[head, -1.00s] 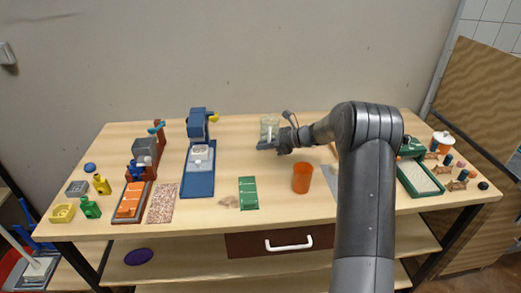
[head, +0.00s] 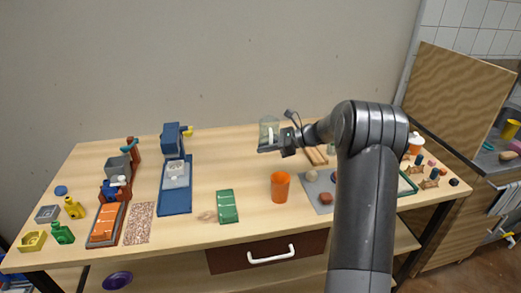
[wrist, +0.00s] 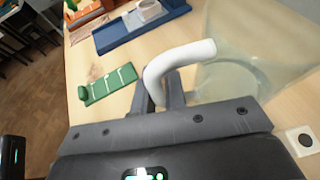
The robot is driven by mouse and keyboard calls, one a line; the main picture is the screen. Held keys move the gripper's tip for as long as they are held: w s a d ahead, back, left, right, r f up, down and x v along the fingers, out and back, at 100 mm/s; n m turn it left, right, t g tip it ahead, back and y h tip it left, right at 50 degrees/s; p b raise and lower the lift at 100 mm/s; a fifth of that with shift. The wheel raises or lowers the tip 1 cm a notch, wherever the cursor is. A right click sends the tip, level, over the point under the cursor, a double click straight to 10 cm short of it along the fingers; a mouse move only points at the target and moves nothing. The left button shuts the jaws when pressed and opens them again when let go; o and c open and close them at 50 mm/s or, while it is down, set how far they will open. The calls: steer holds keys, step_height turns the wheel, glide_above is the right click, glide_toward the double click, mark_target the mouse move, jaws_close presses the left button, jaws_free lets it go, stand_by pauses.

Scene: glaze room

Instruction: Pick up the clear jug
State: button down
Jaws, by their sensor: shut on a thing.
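The clear jug (head: 269,128) is at the back of the wooden table in the head view, its lower part hidden behind my gripper (head: 268,147). In the wrist view the jug (wrist: 258,45) fills the upper right, see-through and tilted in the picture, with a thick white handle (wrist: 182,61). My gripper (wrist: 162,96) is shut on the handle, which passes between the two fingers. The jug seems to be held a little above the table, but its base is not clear in the head view.
An orange cup (head: 280,186) stands in front of my gripper. A green ribbed block (head: 228,206) and a blue stand (head: 175,190) are to the left. Wooden slats (head: 316,155) and a grey mat (head: 321,197) with small pieces lie to the right, partly behind my arm.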

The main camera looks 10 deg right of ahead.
steer(key=shift+s+d+r, duration=0.15)
steer(key=shift+d+r, duration=0.1)
stand_by(0.3)
steer(key=shift+r, duration=0.1)
stand_by(1.9)
